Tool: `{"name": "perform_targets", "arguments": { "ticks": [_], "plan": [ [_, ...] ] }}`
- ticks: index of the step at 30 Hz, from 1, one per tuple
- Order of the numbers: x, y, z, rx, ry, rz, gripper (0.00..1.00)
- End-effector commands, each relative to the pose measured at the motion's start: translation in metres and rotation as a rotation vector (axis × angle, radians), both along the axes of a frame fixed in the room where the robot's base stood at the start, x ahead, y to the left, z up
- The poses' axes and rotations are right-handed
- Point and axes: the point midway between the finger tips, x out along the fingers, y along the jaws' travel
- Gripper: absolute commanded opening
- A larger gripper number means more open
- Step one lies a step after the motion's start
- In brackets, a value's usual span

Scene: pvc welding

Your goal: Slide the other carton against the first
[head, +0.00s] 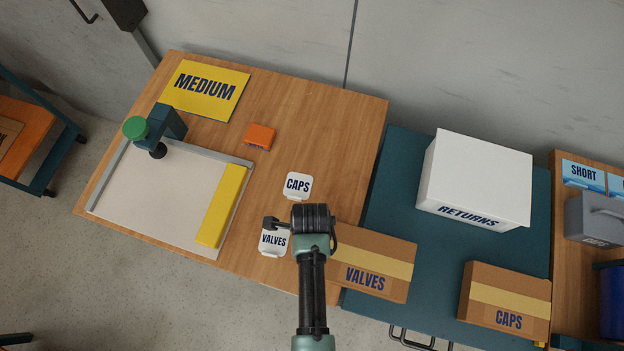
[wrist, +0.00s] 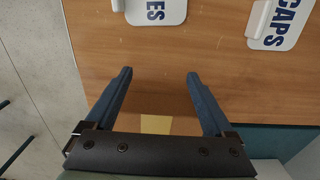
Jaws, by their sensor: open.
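The VALVES carton (head: 380,262) is brown with a tan tape band. It sits at the boundary of the wooden bench and the teal surface, its left end hidden behind my arm. The CAPS carton (head: 505,295), of the same look, stands apart to its right on the teal surface, with a gap between them. My gripper (wrist: 158,75) is open and points down over the bench. In the head view its fingers are hidden under my wrist. A brown patch with a tan square (wrist: 156,124) shows between the finger bases, probably the VALVES carton's top.
White VALVES (head: 274,241) and CAPS (head: 298,185) signs are on the wooden bench (head: 330,120), close to my wrist. A white RETURNS box (head: 478,175) stands behind the cartons. An orange block (head: 259,136) and a framed board with a yellow bar (head: 222,205) are further left.

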Motion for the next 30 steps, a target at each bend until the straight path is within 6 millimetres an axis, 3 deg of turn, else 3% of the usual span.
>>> {"name": "perform_targets", "arguments": {
  "ticks": [11,30],
  "plan": [
    [0.0,-0.001,0.0,0.0,0.0,0.0,0.88],
    [-0.008,-0.024,0.0,0.0,0.001,-0.001,0.88]
  ]
}}
